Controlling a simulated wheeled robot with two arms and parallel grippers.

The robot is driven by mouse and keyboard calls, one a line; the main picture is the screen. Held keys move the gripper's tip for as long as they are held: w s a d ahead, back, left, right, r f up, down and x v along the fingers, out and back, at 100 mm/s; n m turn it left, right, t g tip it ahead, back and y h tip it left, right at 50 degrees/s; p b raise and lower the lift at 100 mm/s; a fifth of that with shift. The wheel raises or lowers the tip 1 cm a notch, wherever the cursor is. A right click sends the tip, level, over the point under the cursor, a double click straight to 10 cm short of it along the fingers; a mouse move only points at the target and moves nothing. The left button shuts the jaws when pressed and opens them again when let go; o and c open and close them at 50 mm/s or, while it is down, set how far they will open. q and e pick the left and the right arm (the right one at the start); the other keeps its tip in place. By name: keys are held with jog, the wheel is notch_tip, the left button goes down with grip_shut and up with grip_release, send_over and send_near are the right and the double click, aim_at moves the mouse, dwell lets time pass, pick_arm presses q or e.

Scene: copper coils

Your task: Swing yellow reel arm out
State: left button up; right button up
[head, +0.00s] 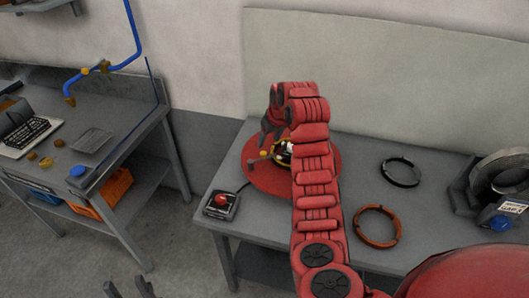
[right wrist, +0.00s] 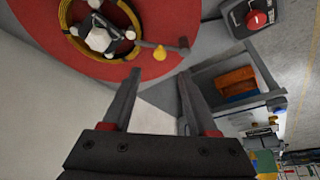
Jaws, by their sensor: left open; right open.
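The yellow reel arm's knob (head: 263,154) sits on a short grey bar at the left side of the reel. In the right wrist view the yellow knob (right wrist: 160,53) shows beyond my open fingertips, roughly in line with the gap. The reel (right wrist: 98,38) has a yellow ring and a pale hub on a red round plate (head: 255,182); in the head view my right arm partly hides it. My right gripper (head: 269,132) is open and empty, pointing down near the knob. It also shows in the right wrist view (right wrist: 158,76). My left gripper (head: 130,288) is open and empty at the bottom edge.
A box with a red button (head: 221,204) stands at the table's front left corner. A black coil (head: 401,172) and a copper coil (head: 377,238) lie right of my arm. A machine (head: 500,180) stands at far right. A workbench (head: 130,145) stands at left, with floor between.

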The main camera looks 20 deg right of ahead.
aim_at(263, 152)
jog(key=p+x, duration=0.2)
jog(key=x, duration=0.4)
jog(key=shift+f, duration=0.1)
jog(key=shift+p+x, duration=0.35)
jog(key=shift+x, duration=0.65)
grip_shut()
dwell(0.5)
